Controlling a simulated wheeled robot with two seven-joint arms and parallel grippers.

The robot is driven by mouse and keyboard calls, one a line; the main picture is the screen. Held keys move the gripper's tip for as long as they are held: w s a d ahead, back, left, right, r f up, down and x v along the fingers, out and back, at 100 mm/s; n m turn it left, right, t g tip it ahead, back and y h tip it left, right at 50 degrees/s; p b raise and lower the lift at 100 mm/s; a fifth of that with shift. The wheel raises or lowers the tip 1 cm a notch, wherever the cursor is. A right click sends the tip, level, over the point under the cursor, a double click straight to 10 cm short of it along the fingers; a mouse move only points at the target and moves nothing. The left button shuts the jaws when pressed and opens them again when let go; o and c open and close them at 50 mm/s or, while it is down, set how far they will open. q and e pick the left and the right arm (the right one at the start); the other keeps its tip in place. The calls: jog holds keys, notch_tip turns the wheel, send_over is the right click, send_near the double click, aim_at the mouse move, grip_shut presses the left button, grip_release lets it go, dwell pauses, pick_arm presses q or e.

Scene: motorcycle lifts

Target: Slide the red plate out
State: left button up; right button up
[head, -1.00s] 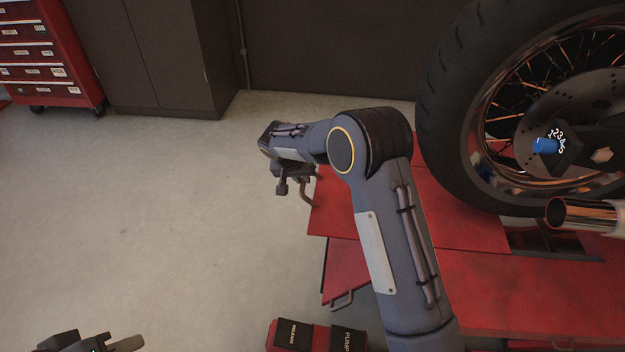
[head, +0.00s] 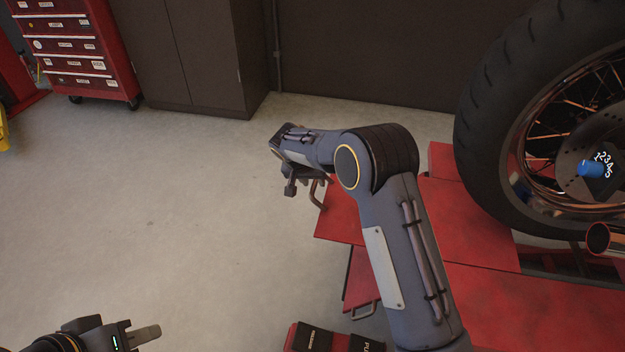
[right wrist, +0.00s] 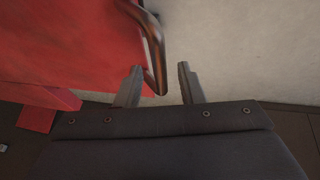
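The red plate (head: 338,217) is the upper slab at the left end of the lift and sticks out past the red part below. Its bent metal handle (head: 317,194) is at its left end. My right gripper (head: 301,189) is at this handle. In the right wrist view, the handle (right wrist: 157,55) passes between the two spread fingers of my right gripper (right wrist: 160,67), with gaps showing on both sides. The plate (right wrist: 70,45) fills the left there. My left gripper (head: 150,332) is low at the left, away from the plate; only one finger shows clearly.
A motorcycle wheel (head: 482,130) stands over the lift at the right. A second handle (head: 364,311) is on the lower red part. A pedal box (head: 293,336) is on the floor below. Open floor (head: 170,200) lies left; a tool chest (head: 80,50) and cabinet (head: 200,55) stand behind.

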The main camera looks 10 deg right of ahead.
jog(key=p+v, duration=0.2)
jog(key=v, duration=0.5)
jog(key=shift+r, duration=0.35)
jog(key=shift+s+a, duration=0.1)
jog(key=shift+a, duration=0.05)
